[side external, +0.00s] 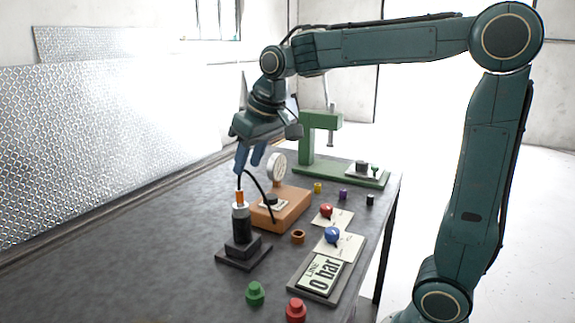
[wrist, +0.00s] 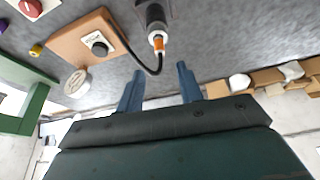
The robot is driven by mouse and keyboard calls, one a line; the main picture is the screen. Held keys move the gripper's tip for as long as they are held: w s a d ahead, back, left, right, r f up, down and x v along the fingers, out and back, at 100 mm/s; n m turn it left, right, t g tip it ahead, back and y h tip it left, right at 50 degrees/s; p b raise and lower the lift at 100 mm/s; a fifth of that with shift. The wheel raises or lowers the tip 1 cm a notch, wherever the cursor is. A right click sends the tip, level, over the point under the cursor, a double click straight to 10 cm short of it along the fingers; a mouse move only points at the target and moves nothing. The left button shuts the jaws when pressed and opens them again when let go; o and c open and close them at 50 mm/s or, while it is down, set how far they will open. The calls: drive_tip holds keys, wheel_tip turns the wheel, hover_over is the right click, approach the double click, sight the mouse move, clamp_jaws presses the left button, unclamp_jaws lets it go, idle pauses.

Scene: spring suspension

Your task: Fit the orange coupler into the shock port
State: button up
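The orange coupler (side external: 239,197) sits upright on the silver top of the black shock (side external: 241,226), with the black hose running to it. The port itself is hidden under the coupler, so I cannot tell how deep it sits. The coupler also shows in the wrist view (wrist: 158,43), at the end of the shock, beyond my fingertips. My gripper (side external: 248,170) is above the coupler and apart from it. Its two blue fingers are spread with nothing between them, as the wrist view (wrist: 159,70) shows.
An orange box (side external: 283,211) with a round gauge (side external: 277,167) stands beside the shock, its hose (side external: 262,193) arching close by. A green press (side external: 318,150) stands behind. The table's left is clear.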

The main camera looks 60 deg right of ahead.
drive_tip(key=shift+v, duration=1.8)
drive_tip(key=shift+s, duration=0.1)
drive_tip(key=s+a+f, duration=0.1)
drive_tip(key=s+f, duration=0.2)
drive_tip(key=s, duration=0.3)
drive_tip(key=s+a+f, duration=0.1)
drive_tip(key=s+f, duration=0.2)
drive_tip(key=s, duration=0.4)
drive_tip(key=s+a+f+n+t, duration=0.1)
drive_tip(key=s+f, duration=0.2)
drive_tip(key=s, duration=0.3)
drive_tip(key=shift+s+a+y, duration=0.2)
drive_tip(key=shift+y, duration=0.1)
drive_tip(key=shift+f, duration=0.1)
